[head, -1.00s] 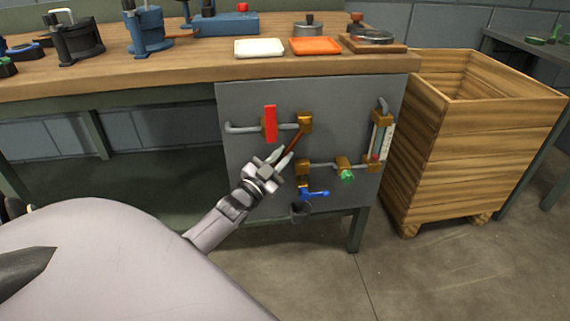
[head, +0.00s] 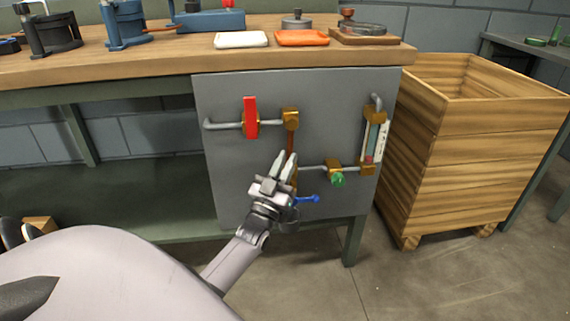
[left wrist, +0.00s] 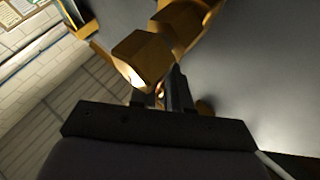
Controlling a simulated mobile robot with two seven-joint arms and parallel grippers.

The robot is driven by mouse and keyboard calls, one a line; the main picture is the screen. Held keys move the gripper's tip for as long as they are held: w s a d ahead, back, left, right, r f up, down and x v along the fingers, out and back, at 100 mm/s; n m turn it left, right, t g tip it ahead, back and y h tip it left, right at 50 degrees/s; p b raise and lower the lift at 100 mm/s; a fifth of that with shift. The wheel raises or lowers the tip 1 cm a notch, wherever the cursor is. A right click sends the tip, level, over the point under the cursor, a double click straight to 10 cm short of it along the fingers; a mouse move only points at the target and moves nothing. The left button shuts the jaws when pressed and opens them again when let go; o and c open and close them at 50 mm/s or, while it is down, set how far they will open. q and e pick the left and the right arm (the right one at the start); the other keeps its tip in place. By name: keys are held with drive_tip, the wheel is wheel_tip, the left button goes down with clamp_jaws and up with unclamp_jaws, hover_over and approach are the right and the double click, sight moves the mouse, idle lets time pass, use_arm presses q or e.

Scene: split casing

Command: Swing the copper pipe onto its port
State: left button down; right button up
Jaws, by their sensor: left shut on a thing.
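The copper pipe (head: 291,143) hangs almost straight down from the upper brass fitting (head: 291,119) on the grey panel. My left gripper (head: 287,160) is shut on the pipe near its lower part, in front of the panel. The gripper hides the pipe's lower end and most of the lower brass port. In the left wrist view a brass block (left wrist: 145,55) stands close beyond the fingers (left wrist: 165,92). I cannot tell whether the pipe's end touches the port. My right gripper is not in view.
Around the pipe, the panel carries a red-handled valve (head: 251,117), a green knob (head: 338,179), a blue lever (head: 307,199) and a sight gauge (head: 374,142). The workbench (head: 150,63) overhangs above. A wooden crate (head: 470,150) stands right of the panel.

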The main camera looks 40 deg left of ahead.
use_arm(q)
drive_tip(key=shift+w+d+n+y, duration=0.15)
drive_tip(key=shift+d+n+y, duration=0.05)
drive_tip(key=shift+n+y, duration=0.25)
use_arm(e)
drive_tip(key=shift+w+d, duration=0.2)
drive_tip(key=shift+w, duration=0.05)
use_arm(q)
drive_tip(key=c, duration=1.1)
unclamp_jaws()
drive_tip(key=shift+w, duration=0.1)
drive_tip(key=shift+s+d+f, duration=0.15)
drive_tip(key=shift+s+f, duration=0.2)
drive_tip(key=shift+s, duration=0.1)
drive_tip(key=p+v, duration=0.1)
drive_tip(key=v, duration=0.5)
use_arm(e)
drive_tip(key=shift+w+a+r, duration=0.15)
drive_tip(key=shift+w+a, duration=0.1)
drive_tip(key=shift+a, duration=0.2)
